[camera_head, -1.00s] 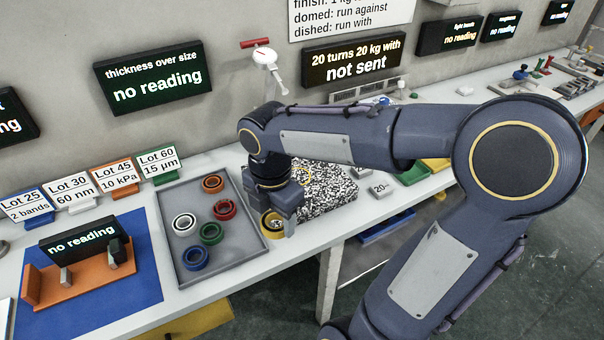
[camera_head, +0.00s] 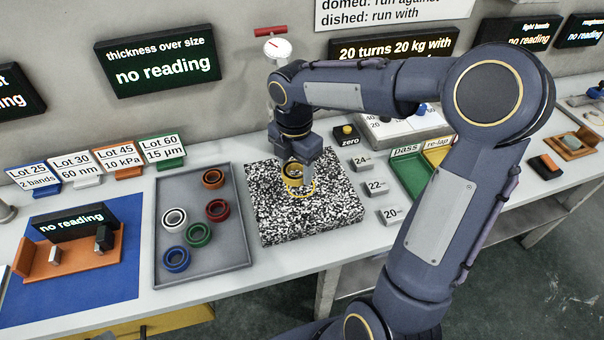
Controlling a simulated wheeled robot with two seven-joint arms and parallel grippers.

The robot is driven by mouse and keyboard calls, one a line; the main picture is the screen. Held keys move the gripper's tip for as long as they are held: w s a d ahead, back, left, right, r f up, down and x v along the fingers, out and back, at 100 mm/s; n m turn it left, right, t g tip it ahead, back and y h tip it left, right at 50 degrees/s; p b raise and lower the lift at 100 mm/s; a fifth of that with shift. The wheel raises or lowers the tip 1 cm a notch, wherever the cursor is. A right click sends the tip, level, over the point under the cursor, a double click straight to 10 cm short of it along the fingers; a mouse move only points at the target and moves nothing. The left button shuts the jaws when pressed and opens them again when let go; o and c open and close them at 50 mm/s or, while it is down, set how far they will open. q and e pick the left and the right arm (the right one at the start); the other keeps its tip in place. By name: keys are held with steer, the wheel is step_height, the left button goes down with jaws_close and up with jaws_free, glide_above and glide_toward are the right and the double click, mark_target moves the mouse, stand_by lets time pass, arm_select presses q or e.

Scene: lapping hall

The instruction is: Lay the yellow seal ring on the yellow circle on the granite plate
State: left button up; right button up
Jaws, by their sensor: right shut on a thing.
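The yellow seal ring (camera_head: 292,181) is in my right gripper (camera_head: 297,172), which is shut on it over the granite plate (camera_head: 335,215). The plate is a black-and-white speckled block. The yellow circle (camera_head: 312,193) is drawn on its top; part of its line shows at the right of and below the ring, and the rest is hidden by the ring and gripper. The ring appears slightly up and left of the circle's middle. I cannot tell whether the ring touches the plate. My left gripper is not in view.
A grey tray (camera_head: 240,256) left of the plate holds orange, red, white, green and blue rings. Several small weight blocks (camera_head: 377,187) stand right of the plate. Green and yellow bins (camera_head: 411,172) lie farther right. An orange gauge stand (camera_head: 70,262) is at the left.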

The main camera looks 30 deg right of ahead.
steer(key=w+d+f, duration=0.1)
steer(key=f, duration=0.2)
steer(key=w+d+f, duration=0.1)
steer(key=shift+w+d+f, duration=0.3)
steer(key=shift+d+f, duration=0.05)
steer(key=shift+f, duration=0.05)
steer(key=shift+w+d+f, duration=0.1)
steer(key=shift+f, duration=0.85)
steer(key=shift+w+d+f, duration=0.1)
steer(key=shift+f, duration=0.8)
steer(key=shift+f, duration=0.25)
steer(key=o, duration=1)
steer(key=shift+r, duration=0.1)
